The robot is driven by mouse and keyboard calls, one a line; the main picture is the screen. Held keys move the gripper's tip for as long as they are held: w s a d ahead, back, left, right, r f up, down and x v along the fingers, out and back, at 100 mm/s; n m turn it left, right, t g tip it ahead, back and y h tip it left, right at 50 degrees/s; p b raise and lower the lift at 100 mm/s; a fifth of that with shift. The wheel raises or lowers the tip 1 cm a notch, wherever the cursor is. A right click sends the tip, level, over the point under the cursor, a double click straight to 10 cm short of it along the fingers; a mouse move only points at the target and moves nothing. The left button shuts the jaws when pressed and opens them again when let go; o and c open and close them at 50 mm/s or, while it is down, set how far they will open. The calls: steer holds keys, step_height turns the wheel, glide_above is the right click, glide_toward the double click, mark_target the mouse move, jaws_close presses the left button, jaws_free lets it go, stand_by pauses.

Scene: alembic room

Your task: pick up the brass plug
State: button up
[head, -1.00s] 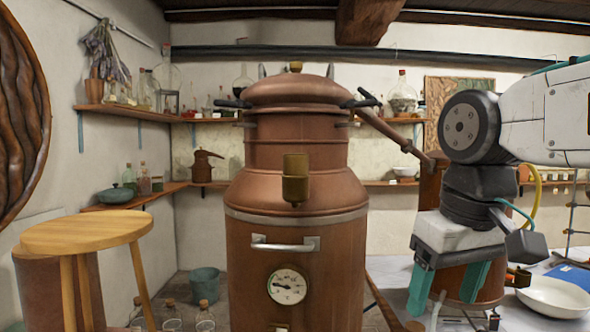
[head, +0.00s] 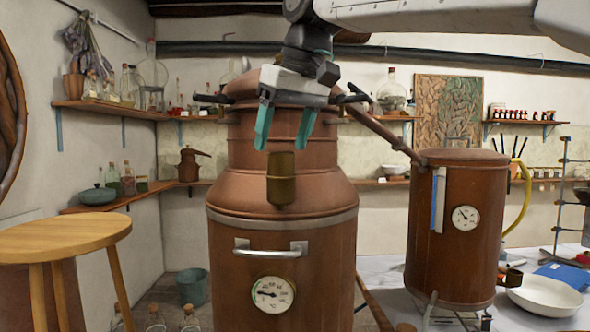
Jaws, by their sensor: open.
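The brass plug (head: 281,163) is a small upright brass piece at the front of the big copper still (head: 282,240). Its lower end sits in or against a darker brass cup (head: 281,191); I cannot tell how deep it goes. My gripper (head: 283,145) is open and empty, pointing down. Its two teal fingers appear just above the plug in the picture, one to each side, with a gap to it.
A smaller copper vessel (head: 453,250) stands at right beside a white bowl (head: 544,295). A wooden stool (head: 62,238) is at left. Shelves with bottles line the walls.

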mark_target(280, 154)
steer(key=x, duration=0.4)
steer(key=shift+w+d+f, duration=0.1)
steer(key=c, duration=1.1)
steer(key=shift+c, duration=0.2)
step_height(280, 154, up, 10)
steer(key=shift+r, duration=0.1)
